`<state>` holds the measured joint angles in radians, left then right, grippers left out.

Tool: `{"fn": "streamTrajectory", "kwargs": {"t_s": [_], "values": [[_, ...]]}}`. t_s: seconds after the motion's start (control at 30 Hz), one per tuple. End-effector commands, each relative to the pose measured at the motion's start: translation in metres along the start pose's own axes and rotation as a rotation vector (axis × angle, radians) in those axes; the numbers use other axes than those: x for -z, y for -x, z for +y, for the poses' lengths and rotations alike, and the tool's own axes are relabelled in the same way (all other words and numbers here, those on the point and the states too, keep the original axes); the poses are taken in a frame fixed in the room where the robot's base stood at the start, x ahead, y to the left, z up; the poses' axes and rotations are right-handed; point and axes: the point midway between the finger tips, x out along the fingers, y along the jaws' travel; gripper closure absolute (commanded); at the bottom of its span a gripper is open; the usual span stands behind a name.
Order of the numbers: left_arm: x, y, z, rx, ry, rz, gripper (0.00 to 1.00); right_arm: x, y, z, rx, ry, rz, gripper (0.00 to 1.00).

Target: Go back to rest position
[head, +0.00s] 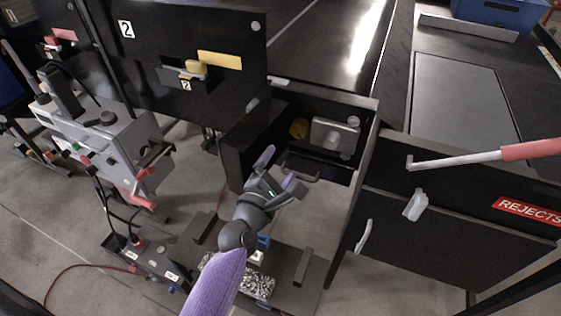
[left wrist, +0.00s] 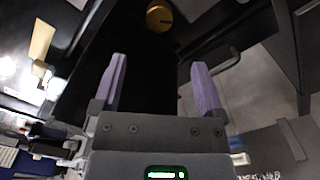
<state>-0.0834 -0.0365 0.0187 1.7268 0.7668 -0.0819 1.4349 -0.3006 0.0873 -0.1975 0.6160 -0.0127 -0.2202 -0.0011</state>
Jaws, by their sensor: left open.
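My left gripper (head: 279,170) is open and empty, with purple fingertips, in front of the open black compartment under the conveyor. Its two fingers also show apart in the left wrist view (left wrist: 158,85), with nothing between them. My left arm comes up from the bottom of the head view in a purple sleeve. The compartment holds a grey metal block (head: 335,136) and a round yellow knob (head: 299,128). The yellow knob also shows at the top of the left wrist view (left wrist: 159,16). My right gripper does not show.
A grey machine (head: 105,140) stands at the left. A black panel with a REJECTS label (head: 527,211) and a red-handled lever (head: 475,157) is at the right. A blue crate (head: 500,12) sits at the top right. A low black platform (head: 300,262) lies below my left arm.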

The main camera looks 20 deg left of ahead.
Motion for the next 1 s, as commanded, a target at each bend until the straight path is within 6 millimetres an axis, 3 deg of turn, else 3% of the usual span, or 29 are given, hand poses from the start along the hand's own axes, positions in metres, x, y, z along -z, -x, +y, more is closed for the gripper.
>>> {"fn": "streamTrajectory", "kwargs": {"t_s": [0.13,0.2,0.27,0.37,0.4,0.5,0.57,0.6,0.7,0.8,0.9,1.0], "values": [[0.000,0.000,0.000,0.001,-0.001,0.001,0.09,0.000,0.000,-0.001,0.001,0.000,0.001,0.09],[0.007,0.001,-0.011,0.025,-0.036,0.012,0.09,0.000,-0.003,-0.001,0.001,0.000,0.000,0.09],[0.024,0.006,-0.039,0.091,-0.133,0.038,0.09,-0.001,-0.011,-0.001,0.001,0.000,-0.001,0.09],[0.073,0.030,-0.118,0.302,-0.433,0.080,0.09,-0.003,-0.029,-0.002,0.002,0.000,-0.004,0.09],[0.097,0.047,-0.154,0.409,-0.577,0.082,0.09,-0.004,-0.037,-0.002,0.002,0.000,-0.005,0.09],[0.150,0.102,-0.231,0.685,-0.926,0.024,0.09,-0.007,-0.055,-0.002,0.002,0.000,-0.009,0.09],[0.182,0.143,-0.271,0.855,-1.125,-0.053,0.09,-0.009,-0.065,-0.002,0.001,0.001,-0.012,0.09],[0.202,0.173,-0.294,0.970,-1.250,-0.123,0.09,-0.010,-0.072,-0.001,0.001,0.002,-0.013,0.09],[0.246,0.254,-0.338,1.236,-1.525,-0.357,0.09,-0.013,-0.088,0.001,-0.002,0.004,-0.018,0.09],[0.277,0.326,-0.359,1.439,-1.713,-0.626,0.09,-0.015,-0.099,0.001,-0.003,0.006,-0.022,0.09],[0.295,0.375,-0.365,1.558,-1.812,-0.846,0.09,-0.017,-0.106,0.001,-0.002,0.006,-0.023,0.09],[0.302,0.398,-0.365,1.606,-1.852,-0.961,0.09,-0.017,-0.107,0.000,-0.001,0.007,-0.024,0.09]]}}
